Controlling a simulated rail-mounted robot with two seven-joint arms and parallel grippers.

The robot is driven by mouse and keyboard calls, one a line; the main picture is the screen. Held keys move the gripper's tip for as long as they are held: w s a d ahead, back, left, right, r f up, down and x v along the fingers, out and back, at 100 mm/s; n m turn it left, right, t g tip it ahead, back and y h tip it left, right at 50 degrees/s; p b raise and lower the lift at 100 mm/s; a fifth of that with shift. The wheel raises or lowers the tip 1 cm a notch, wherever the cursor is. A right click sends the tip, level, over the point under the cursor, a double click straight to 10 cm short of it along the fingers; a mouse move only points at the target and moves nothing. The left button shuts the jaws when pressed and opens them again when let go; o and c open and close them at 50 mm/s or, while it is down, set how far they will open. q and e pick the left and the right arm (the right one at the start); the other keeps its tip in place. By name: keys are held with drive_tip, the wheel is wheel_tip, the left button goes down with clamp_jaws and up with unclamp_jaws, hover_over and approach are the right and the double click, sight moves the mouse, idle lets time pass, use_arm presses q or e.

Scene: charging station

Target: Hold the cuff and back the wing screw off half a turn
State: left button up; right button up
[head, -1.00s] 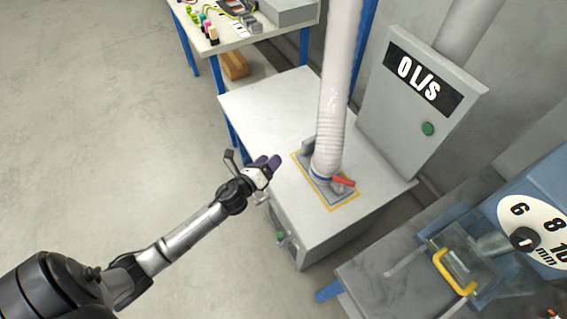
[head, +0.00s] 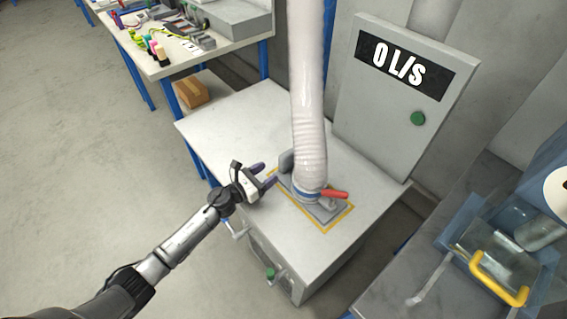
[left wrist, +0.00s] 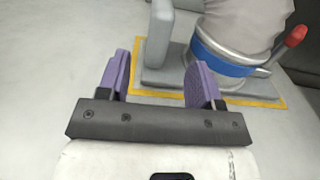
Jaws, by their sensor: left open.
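A pale ribbed hose (head: 309,130) comes down to a grey base plate on the bench top. Its lower end carries a blue cuff (head: 308,193), seen larger in the left wrist view (left wrist: 222,62). A red-handled wing screw (head: 334,194) sticks out to the right of the cuff; its red end also shows in the left wrist view (left wrist: 296,36). My left gripper (head: 267,175) is open and empty, left of the cuff and apart from it. My right gripper is not in view.
The grey base plate (head: 326,212) sits inside a yellow outline on the grey bench (head: 215,125). A grey upright block stands behind the cuff's left side. A cabinet (head: 388,120) reading 0 L/s rises behind. A machine with a yellow handle (head: 484,287) is at lower right.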

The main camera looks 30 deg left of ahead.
sight(288, 159)
use_arm(q)
drive_tip(key=b+x, duration=0.1)
drive_tip(key=x, duration=0.7)
drive_tip(key=shift+f+b, duration=0.1)
drive_tip(key=shift+b, duration=0.3)
drive_tip(key=shift+x, duration=0.85)
drive_tip(key=shift+c, duration=0.4)
clamp_jaws()
